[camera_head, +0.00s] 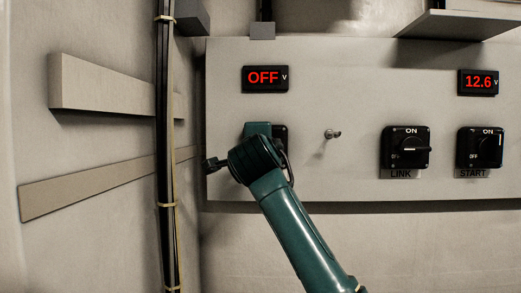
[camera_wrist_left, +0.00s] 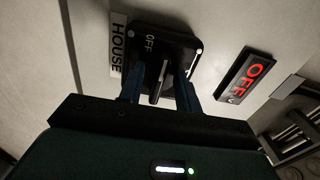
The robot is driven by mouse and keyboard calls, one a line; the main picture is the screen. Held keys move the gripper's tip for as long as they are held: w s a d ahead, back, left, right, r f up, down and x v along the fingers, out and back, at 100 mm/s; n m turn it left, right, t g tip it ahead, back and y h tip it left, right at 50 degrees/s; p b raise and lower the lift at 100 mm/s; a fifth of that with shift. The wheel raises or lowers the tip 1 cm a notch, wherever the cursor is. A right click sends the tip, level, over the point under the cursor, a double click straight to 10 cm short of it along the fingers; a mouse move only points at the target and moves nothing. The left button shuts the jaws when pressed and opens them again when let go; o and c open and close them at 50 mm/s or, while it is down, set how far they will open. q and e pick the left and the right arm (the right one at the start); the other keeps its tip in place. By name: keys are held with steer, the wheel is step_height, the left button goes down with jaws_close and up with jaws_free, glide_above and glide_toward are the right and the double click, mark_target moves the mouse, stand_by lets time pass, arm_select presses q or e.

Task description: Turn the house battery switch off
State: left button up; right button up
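The house battery switch (camera_wrist_left: 185,39) is a black square plate with a lever handle (camera_wrist_left: 158,82); its HOUSE label (camera_wrist_left: 118,45) and OFF marking show in the left wrist view. In the head view, my gripper hides most of it, leaving a dark edge of the switch (camera_head: 281,134). My left gripper (camera_wrist_left: 160,76) is at the switch, its two blue fingers on either side of the handle, with gaps visible. It also shows in the head view (camera_head: 257,140), fingers hidden. The house display (camera_head: 265,78) above reads OFF in red. My right gripper is not in view.
On the same panel (camera_head: 350,60), a small metal toggle (camera_head: 332,134), the LINK switch (camera_head: 404,149) and the START switch (camera_head: 479,148) stand to the right. A display (camera_head: 478,83) reads 12.6. A black cable bundle (camera_head: 166,150) runs vertically close left of my gripper.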

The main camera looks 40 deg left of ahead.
arm_select(q)
steer(key=b+v, duration=0.1)
steer(key=v, duration=1.2)
